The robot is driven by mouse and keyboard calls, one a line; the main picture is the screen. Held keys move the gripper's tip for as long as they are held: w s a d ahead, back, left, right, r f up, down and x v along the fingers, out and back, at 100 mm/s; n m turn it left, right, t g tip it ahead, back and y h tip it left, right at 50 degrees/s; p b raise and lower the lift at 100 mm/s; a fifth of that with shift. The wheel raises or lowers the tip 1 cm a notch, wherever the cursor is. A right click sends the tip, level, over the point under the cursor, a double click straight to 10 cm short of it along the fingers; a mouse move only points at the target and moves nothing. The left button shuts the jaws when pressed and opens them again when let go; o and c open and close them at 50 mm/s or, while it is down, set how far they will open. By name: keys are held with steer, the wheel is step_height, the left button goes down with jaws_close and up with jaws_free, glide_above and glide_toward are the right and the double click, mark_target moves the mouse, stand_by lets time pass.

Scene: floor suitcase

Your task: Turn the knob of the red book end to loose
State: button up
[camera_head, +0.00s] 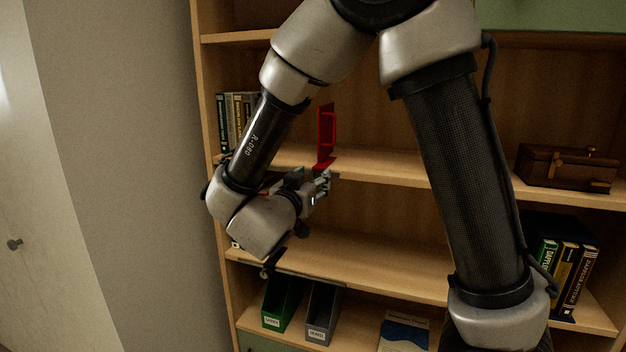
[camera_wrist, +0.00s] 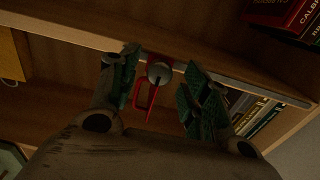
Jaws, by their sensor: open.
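The red book end (camera_head: 327,135) stands upright on the middle shelf, at its front edge. In the wrist view its red frame (camera_wrist: 147,104) shows behind a round grey knob (camera_wrist: 159,72). My gripper (camera_head: 322,183) is just below and in front of the book end's foot. The two green-padded fingers of my gripper (camera_wrist: 162,62) are spread open, one on each side of the knob. The knob appears nearer the left finger, and I cannot tell whether it touches. The knob's setting cannot be read. In the head view the knob is hidden by my gripper.
Books (camera_head: 236,122) stand at the left of the same shelf. A brown wooden box (camera_head: 566,168) sits at the right. Green (camera_head: 282,303) and grey (camera_head: 322,312) file holders stand on a lower shelf. The shelf edge (camera_head: 385,170) runs close above my gripper.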

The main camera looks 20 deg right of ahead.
steer(key=shift+w+d, duration=0.35)
steer(key=shift+w, duration=0.15)
steer(key=shift+c, duration=0.5)
steer(key=c, duration=0.9)
steer(key=shift+c, duration=0.2)
